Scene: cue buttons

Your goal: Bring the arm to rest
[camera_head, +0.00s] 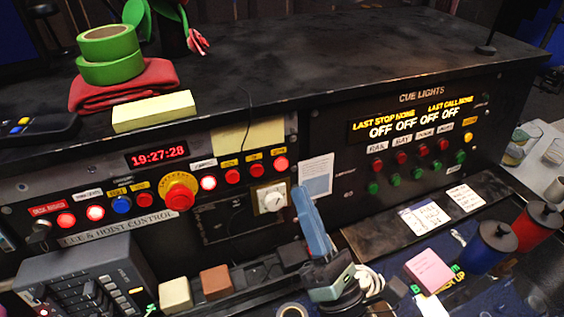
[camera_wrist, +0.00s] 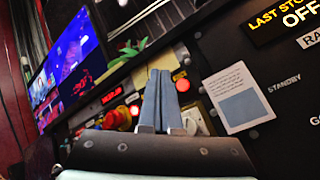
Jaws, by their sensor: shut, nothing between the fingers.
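My gripper (camera_head: 302,196) is in the lower middle of the head view, its blue-grey fingers pointing up towards the console front. The fingers are together and empty. The tips appear just right of the white dial (camera_head: 270,199) and below the white notice (camera_head: 316,176); I cannot tell whether they touch the panel. In the wrist view my gripper (camera_wrist: 160,73) is also shut, with a lit red button (camera_wrist: 183,85) to the right of the tips.
The cue lights panel (camera_head: 432,132) is on the right, with "OFF" readings. Below are a black keypad box (camera_head: 85,278), a pink block (camera_head: 428,271), a blue mug (camera_head: 488,246) and a red mug (camera_head: 535,228). Green tape rolls (camera_head: 110,57) sit on a red cloth on top.

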